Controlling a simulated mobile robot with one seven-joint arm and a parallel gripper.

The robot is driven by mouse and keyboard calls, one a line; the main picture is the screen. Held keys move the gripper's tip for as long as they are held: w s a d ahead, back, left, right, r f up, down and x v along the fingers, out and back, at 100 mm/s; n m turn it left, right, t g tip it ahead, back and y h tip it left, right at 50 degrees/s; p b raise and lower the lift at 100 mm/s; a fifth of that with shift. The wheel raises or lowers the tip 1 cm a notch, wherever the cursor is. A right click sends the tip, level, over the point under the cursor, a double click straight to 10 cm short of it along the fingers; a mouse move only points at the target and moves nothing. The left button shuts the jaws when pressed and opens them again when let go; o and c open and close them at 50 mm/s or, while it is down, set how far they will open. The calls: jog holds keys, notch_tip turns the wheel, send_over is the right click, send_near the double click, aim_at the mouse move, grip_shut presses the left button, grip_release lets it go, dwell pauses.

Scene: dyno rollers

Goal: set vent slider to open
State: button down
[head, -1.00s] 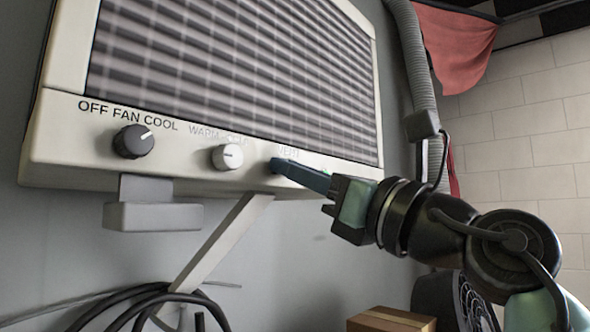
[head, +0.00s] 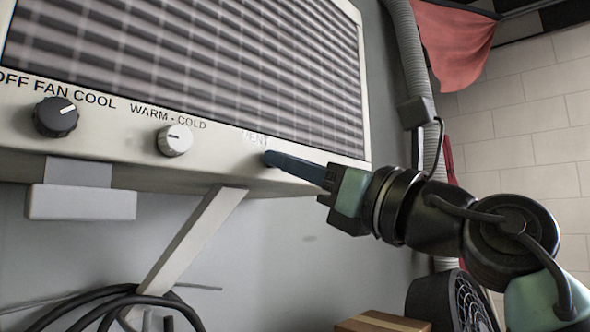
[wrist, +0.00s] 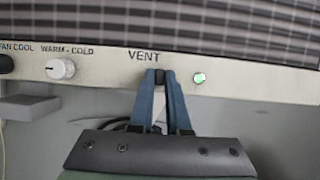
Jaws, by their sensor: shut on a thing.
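The vent slider (wrist: 159,76) is a small dark knob under the word VENT on the cream front panel (wrist: 115,69) of a wall-mounted unit. My gripper (wrist: 160,80) has its two blue fingers closed on the slider, one on each side. In the head view my gripper (head: 272,158) reaches in from the right with its fingertips at the panel below the VENT label. The slider itself is hidden behind the fingers there. A green light (wrist: 199,78) is lit just right of the slider in the wrist view.
A white warm-cold knob (head: 175,140) and a black fan knob (head: 56,117) sit left along the panel. A grille (head: 200,65) is above. A support bracket (head: 190,240) and black cables (head: 110,310) are below. A grey hose (head: 412,70) runs down the right side.

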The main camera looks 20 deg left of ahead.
jog(key=shift+d+r+m+t, duration=0.1)
jog(key=shift+r+m+t, duration=0.05)
jog(key=shift+m+t, duration=0.2)
jog(key=c, duration=1.3)
grip_release()
jog(key=o, duration=0.4)
jog(key=shift+w+d, duration=0.15)
jog(key=shift+w, duration=0.2)
jog(key=b+v, duration=0.6)
jog(key=v, duration=0.7)
jog(key=shift+s+b, duration=0.2)
jog(key=shift+b, duration=0.15)
